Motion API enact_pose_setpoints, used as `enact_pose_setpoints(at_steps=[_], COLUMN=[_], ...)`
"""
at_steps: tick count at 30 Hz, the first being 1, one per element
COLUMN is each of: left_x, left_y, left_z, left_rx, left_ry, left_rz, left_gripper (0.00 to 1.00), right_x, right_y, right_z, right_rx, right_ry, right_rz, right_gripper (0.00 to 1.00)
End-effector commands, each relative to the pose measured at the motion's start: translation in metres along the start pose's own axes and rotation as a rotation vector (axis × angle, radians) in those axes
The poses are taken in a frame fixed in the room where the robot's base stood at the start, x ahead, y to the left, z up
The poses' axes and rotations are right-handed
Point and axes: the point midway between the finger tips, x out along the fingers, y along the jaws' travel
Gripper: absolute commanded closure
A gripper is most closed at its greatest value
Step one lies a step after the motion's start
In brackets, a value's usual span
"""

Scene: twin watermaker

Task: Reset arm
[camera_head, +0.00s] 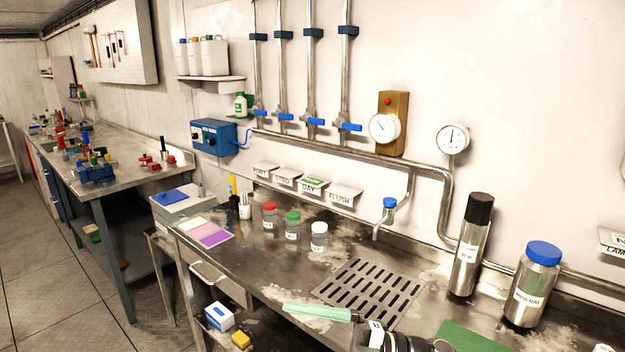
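A black arm end with a white label, which looks like my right gripper (378,337), shows at the bottom edge, right of centre, low over the front of the steel bench (262,272). Its fingers cannot be made out, so I cannot tell whether it is open or shut. A pale green strip with a dark end (316,312) lies just left of it, near the bench's front edge. I cannot tell whether the two touch. My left gripper is not in view.
A slotted drain grate (371,291) lies behind the arm end. Jars with red (269,215), green (292,226) and white (319,237) lids stand left. A tall black-capped bottle (470,247), a blue-lidded jar (533,286) and a green mat (472,337) are right.

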Motion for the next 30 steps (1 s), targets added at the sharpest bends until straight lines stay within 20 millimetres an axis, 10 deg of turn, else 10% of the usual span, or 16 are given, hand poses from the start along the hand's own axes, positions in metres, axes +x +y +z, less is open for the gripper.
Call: enact_pose_setpoints(at_steps=[8,16,24,30], left_x=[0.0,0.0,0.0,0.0], left_y=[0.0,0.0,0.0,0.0], left_z=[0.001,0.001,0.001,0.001], left_rx=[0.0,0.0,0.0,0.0], left_ry=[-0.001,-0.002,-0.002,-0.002], left_rz=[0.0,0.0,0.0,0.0], left_gripper=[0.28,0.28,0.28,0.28], right_x=[-0.038,-0.13,-0.224,-0.253], right_y=[-0.033,-0.14,-0.288,-0.341], right_z=[0.042,0.077,0.04,0.007], right_rx=[0.353,0.752,1.153,1.299], right_ry=[-0.307,-0.764,-1.221,-1.375], right_rz=[0.452,0.704,0.753,0.731], right_gripper=[0.0,0.0,0.0,0.0])
